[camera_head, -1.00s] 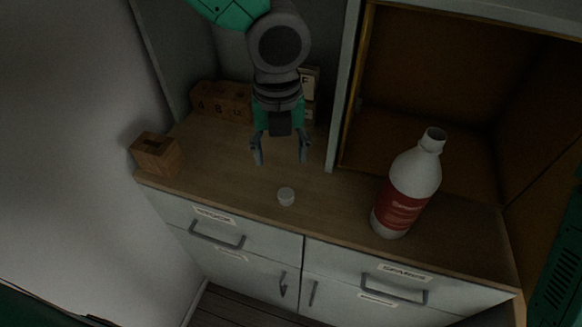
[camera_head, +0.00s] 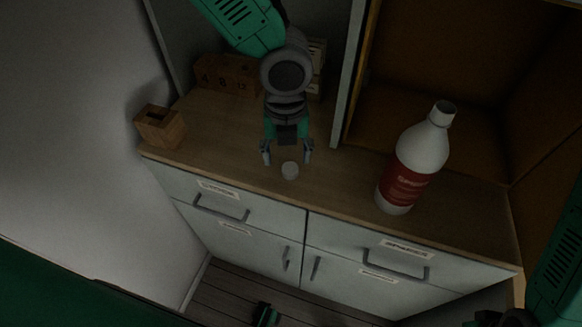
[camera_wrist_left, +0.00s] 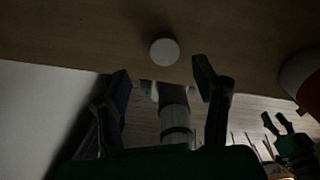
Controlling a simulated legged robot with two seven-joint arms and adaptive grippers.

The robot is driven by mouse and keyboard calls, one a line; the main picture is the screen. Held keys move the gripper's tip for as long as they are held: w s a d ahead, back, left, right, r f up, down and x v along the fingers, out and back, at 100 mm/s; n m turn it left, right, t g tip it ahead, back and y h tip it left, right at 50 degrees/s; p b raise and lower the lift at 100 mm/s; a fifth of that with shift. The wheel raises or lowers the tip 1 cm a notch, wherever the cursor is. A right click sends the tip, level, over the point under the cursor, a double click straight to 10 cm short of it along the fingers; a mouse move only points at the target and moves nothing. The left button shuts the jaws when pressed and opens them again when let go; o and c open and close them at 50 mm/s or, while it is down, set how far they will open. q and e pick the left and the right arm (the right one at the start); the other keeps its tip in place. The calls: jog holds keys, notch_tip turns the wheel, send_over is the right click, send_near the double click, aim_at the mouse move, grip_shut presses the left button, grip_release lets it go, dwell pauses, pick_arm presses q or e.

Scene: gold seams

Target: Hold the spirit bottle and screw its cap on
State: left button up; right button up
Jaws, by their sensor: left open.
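The white cap (camera_head: 290,170) lies on the wooden counter near its front edge. It also shows as a pale disc in the left wrist view (camera_wrist_left: 164,52). My left gripper (camera_head: 287,155) is open and empty, just behind and above the cap; its fingers (camera_wrist_left: 163,85) stand apart in the wrist view. The spirit bottle (camera_head: 424,148), white with a red label, stands upright and uncapped to the right. Part of it shows at the wrist view's right edge (camera_wrist_left: 304,80). What looks like my right gripper (camera_wrist_left: 277,122) is small and dim there, away from the bottle.
A wooden box with a slot (camera_head: 160,126) sits at the counter's left end. Lettered wooden blocks (camera_head: 226,76) stand at the back. A divider panel (camera_head: 350,80) rises between the cap and an open cabinet bay. The counter (camera_head: 335,178) between cap and bottle is clear.

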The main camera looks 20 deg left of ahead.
aim_at(291, 169)
pick_arm(q)
jog(key=f, duration=0.5)
jog(key=shift+w+d+f, duration=0.1)
jog(key=shift+w+d, duration=0.2)
jog(key=shift+c, duration=0.4)
jog(key=c, duration=0.7)
